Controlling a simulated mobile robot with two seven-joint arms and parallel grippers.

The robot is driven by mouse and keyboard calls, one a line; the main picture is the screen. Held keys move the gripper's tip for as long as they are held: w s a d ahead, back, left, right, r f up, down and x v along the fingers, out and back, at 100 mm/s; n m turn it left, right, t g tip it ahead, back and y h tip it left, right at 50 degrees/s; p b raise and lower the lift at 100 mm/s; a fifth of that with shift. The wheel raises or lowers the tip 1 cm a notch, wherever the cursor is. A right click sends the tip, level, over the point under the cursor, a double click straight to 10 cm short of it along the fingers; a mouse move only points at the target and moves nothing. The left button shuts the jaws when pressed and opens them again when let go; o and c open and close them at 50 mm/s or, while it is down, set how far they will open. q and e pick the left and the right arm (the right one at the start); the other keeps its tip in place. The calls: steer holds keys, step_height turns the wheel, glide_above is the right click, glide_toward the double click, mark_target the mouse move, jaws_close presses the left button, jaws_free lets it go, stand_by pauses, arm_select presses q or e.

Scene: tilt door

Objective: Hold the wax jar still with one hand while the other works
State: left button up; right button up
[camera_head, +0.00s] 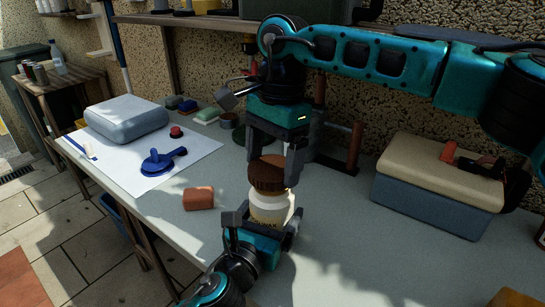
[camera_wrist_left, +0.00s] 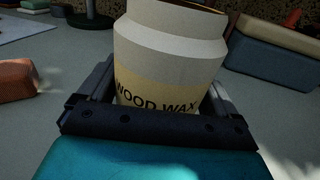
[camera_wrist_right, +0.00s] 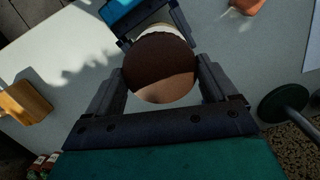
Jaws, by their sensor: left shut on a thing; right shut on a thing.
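The wax jar (camera_head: 270,210) is a white tub with a yellow band lettered WOOD WAX (camera_wrist_left: 165,85). It stands near the middle of the grey bench. My left gripper (camera_head: 264,224) is shut around its lower body from the front. A brown round lid (camera_head: 268,172) is at the jar's top; it also shows in the right wrist view (camera_wrist_right: 158,68). My right gripper (camera_head: 273,181) points down and is shut on the lid's sides. Dark brown shows at the jar's upper edge in the left wrist view. I cannot tell whether the lid is seated or slightly raised.
A reddish block (camera_head: 199,198) lies left of the jar. Behind it, a white sheet (camera_head: 112,157) bears a grey-blue case (camera_head: 127,118) and a blue tool (camera_head: 160,161). A blue-grey box with a cream top (camera_head: 433,196) stands at right. The bench's front right is mostly clear.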

mark_target(272, 210)
steer(key=shift+f, duration=0.9)
steer(key=shift+f, duration=0.55)
